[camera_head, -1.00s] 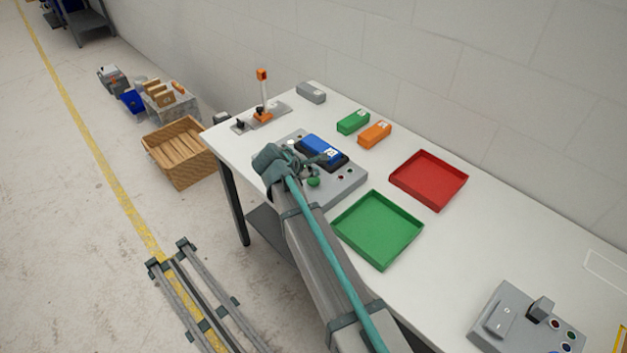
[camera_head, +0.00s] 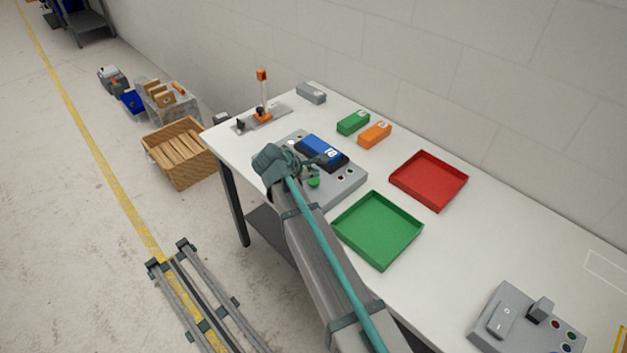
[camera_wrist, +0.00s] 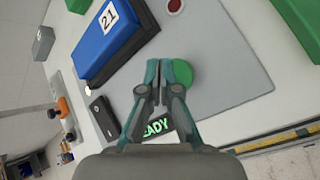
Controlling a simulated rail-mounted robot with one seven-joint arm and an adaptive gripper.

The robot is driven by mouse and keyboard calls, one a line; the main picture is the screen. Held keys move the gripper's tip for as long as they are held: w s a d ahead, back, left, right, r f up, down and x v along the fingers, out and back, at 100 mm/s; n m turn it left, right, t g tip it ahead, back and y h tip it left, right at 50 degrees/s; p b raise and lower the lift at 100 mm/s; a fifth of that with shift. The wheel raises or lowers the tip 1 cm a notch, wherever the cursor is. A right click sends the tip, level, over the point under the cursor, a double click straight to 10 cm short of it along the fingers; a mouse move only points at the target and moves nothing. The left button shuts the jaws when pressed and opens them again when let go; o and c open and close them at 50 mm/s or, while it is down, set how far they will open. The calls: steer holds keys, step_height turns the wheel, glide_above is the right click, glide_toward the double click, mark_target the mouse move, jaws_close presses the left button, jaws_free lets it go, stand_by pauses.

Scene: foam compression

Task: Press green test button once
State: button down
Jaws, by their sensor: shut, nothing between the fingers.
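The green test button (camera_head: 313,182) is a round green cap on the grey test device (camera_head: 346,187) on the table. In the wrist view the green button (camera_wrist: 184,72) shows just right of my fingertips and is partly covered by the right finger. My gripper (camera_wrist: 160,68) is shut and empty, its fingertips together beside the button. I cannot tell whether they touch it. My gripper (camera_head: 318,158) also shows over the device in the head view. A blue block (camera_wrist: 110,38) labelled 21 lies on the device. A small display (camera_wrist: 156,130) with green letters, partly hidden, reads "EADY".
Green (camera_head: 353,122) and orange (camera_head: 375,134) blocks lie behind the device, with a grey block (camera_head: 311,93) farther left. A red tray (camera_head: 462,187) and a green tray (camera_head: 415,241) stand to the right. A post with an orange top (camera_head: 262,76) stands at the left table end.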

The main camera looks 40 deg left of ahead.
mark_target(313, 181)
steer(key=shift+f, duration=0.1)
steer(key=shift+f, duration=0.3)
steer(key=shift+f, duration=0.5)
stand_by(0.8)
stand_by(0.4)
steer(key=shift+r+p, duration=0.45)
steer(key=shift+r, duration=0.45)
steer(key=shift+r, duration=0.1)
steer(key=shift+r+p, duration=1.5)
steer(key=shift+r, duration=0.95)
